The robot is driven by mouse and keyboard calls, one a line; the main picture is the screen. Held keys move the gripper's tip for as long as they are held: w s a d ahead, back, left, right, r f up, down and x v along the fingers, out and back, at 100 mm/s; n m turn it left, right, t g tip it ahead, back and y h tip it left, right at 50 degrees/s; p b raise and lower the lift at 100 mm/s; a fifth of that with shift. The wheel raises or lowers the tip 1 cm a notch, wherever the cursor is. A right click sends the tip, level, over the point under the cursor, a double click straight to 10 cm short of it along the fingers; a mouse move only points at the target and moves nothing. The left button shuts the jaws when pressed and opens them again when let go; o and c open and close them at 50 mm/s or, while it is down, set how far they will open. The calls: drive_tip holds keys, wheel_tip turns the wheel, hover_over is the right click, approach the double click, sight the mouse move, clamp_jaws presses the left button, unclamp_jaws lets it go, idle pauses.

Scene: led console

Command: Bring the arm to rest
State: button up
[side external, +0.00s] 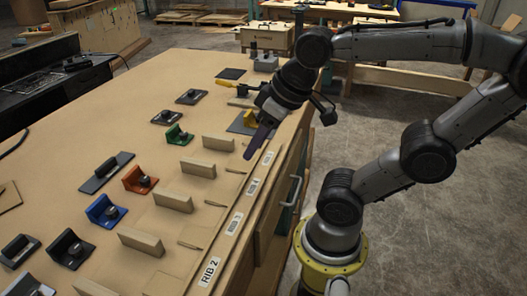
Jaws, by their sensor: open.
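My gripper (255,144) hangs over the right edge of the wooden workbench (150,100), tilted down and to the left. Its jaws are open, and I see nothing held between them. One dark purple finger shows clearly; the other is hard to make out. A yellow bracket (238,125) on a dark plate lies just behind the gripper and is partly hidden by it. I cannot tell the exact height of the fingertips above the bench.
Green (175,135), orange (138,180) and blue (104,211) brackets with dark knobs stand in a row. Several upright wooden blocks (198,167) stand to their right. A labelled rail (232,222) runs along the bench edge.

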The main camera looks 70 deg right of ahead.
drive_tip(key=shift+s+a+f+n, duration=0.5)
drive_tip(key=shift+s+f+n, duration=0.25)
drive_tip(key=shift+s, duration=0.1)
